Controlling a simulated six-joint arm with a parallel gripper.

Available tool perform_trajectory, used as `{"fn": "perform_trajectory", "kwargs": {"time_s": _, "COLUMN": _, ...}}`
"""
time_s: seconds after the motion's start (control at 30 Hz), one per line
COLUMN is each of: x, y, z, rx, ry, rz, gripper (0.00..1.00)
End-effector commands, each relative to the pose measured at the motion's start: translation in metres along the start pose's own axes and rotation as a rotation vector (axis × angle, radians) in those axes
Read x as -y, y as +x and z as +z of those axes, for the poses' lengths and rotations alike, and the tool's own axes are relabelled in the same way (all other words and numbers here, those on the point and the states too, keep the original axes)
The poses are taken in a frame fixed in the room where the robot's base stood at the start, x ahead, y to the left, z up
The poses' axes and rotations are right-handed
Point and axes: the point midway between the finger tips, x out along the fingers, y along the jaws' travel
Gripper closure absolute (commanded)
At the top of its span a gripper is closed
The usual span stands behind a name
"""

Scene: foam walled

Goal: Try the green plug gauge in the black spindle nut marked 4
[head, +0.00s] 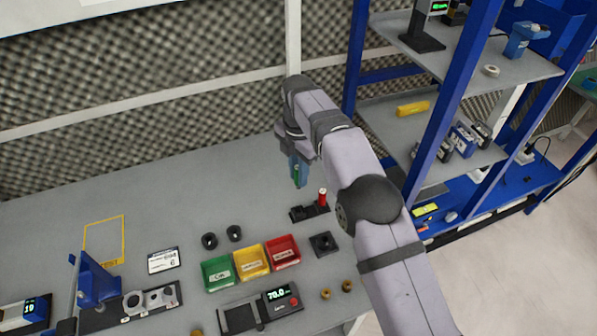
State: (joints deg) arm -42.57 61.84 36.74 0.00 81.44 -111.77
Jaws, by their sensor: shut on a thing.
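The green plug gauge (296,172) shows as a small green piece between the fingers of my gripper (298,181). My gripper is shut on it, above the table and behind the black gauge stand (300,214). Its lower end is small, and much of the gauge is hidden by the fingers. Two black round nuts (209,241) (234,233) lie on the table left of the gripper. A black square block with a round opening (323,244) lies right of the red bin. No number 4 is legible on any of them, so I cannot tell which is the marked nut.
A red plug gauge (322,197) stands upright in the stand. Green (207,279), yellow (240,270) and red (270,262) bins sit in front. A display unit (262,310) and brass-coloured nuts (325,294) lie nearer. Blue shelving (445,110) rises on the right; a foam wall stands behind.

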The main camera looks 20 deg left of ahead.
Motion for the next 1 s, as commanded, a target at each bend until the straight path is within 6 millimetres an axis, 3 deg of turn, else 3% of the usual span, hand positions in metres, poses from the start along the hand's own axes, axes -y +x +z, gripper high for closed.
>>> {"fn": "perform_trajectory", "kwargs": {"time_s": 1.0, "x": 0.000, "y": -0.049, "z": 0.000, "rx": 0.000, "ry": 0.000, "rz": 0.000, "gripper": 1.00}}
